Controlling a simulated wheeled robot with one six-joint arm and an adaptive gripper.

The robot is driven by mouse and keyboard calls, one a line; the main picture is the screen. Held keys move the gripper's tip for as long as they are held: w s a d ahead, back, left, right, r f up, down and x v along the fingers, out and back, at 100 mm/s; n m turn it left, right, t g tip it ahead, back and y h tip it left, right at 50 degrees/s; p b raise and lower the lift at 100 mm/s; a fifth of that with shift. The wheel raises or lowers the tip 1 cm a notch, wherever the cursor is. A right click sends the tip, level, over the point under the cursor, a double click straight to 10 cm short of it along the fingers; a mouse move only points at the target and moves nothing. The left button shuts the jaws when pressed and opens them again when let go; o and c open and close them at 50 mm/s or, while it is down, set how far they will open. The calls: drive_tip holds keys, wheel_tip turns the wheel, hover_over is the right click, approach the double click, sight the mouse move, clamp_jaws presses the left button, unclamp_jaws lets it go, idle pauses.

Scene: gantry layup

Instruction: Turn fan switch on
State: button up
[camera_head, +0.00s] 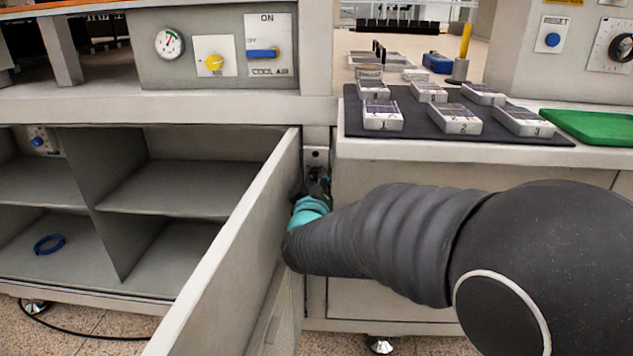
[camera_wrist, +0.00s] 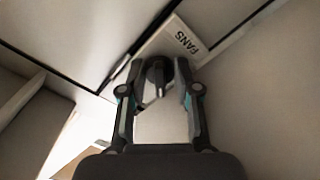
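The fan switch is a black rotary knob (camera_wrist: 158,76) on a white plate marked FANS (camera_wrist: 184,41) in the wrist view. My gripper (camera_wrist: 158,82) has one finger on each side of the knob, spread apart, with narrow gaps showing between the fingers and the knob. In the head view my gripper (camera_head: 318,186) is at the narrow post between the open cabinet and the drawer front, just below a small plate (camera_head: 316,158). My gripper and arm hide most of the switch there.
An open cabinet door (camera_head: 235,245) stands close left of my gripper. Above are a lever switch marked COOL AIR (camera_head: 263,54), a yellow knob (camera_head: 214,62) and a gauge (camera_head: 169,43). A dark mat (camera_head: 400,128) with several labelled boxes and a green tray (camera_head: 595,126) lie on the right counter.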

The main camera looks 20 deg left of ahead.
clamp_jaws()
drive_tip(key=shift+a+f+m+b, duration=0.1)
drive_tip(key=shift+a+m+b, duration=0.05)
drive_tip(key=shift+m+b, duration=2.35)
drive_tip(key=shift+a+f+m+b, duration=0.1)
drive_tip(key=shift+m+b, duration=1.45)
drive_tip(key=shift+m, duration=1.85)
drive_tip(key=shift+r, duration=0.1)
